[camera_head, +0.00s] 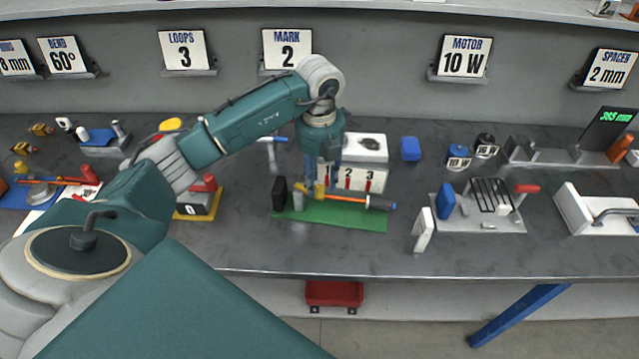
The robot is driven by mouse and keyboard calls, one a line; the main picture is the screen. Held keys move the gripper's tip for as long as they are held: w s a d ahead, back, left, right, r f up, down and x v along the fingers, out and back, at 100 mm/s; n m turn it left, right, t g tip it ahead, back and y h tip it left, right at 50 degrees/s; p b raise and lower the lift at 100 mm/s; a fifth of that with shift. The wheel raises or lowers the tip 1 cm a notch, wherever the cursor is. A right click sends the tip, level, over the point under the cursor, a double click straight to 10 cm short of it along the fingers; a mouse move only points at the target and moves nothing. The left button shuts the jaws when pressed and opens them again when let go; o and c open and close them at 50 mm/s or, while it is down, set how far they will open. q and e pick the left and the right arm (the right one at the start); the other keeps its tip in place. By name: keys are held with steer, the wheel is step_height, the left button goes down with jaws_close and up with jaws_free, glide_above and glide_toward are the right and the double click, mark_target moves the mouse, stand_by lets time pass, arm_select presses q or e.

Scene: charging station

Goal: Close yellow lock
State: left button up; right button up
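A small yellow piece (319,189), which looks like the yellow lock, sits on a fixture with a green base plate (345,218). It is partly hidden by my gripper, and I cannot tell whether it is closed. A black block, a grey post and a rod with an orange handle (357,202) are on the same plate. My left gripper (322,184) points down over the fixture. Its two fingers are apart, with the yellow piece low between them; contact is not clear. My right gripper is not in view.
A white box numbered 1, 2, 3 (362,179) stands close behind the fixture. A red-handled device on a yellow base (214,205) is to the left, under my arm. A metal plate with a blue block (446,200) is to the right. Bare table lies in front.

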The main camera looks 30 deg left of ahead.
arm_select(q)
steer(key=shift+f, duration=1.4)
jaws_close()
steer(key=shift+a, duration=0.1)
